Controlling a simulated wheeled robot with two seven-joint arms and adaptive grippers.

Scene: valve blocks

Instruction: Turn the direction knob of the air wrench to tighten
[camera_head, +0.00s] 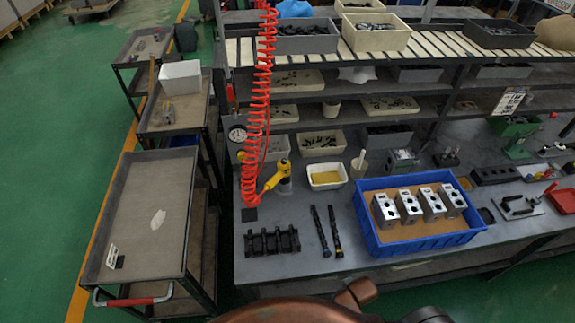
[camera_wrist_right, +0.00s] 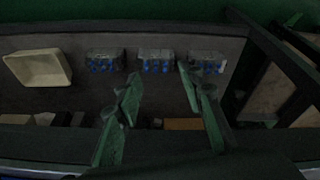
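The yellow air wrench (camera_head: 283,169) stands on the grey workbench (camera_head: 300,207) in the head view, below the red coiled hose (camera_head: 259,90). Its direction knob is too small to make out. My right gripper (camera_wrist_right: 160,76) shows in the right wrist view with its two fingers spread wide and nothing between them. The air wrench cannot be made out in that view. My left gripper is not in view, and the head view shows neither gripper.
A blue crate (camera_head: 427,242) with several metal valve blocks (camera_head: 408,207) sits right on the bench. Two dark rods (camera_head: 327,231) and a black rack (camera_head: 272,243) lie near its front edge. The wrist view shows a cream bin (camera_wrist_right: 38,67) and three blocks with blue parts (camera_wrist_right: 156,61).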

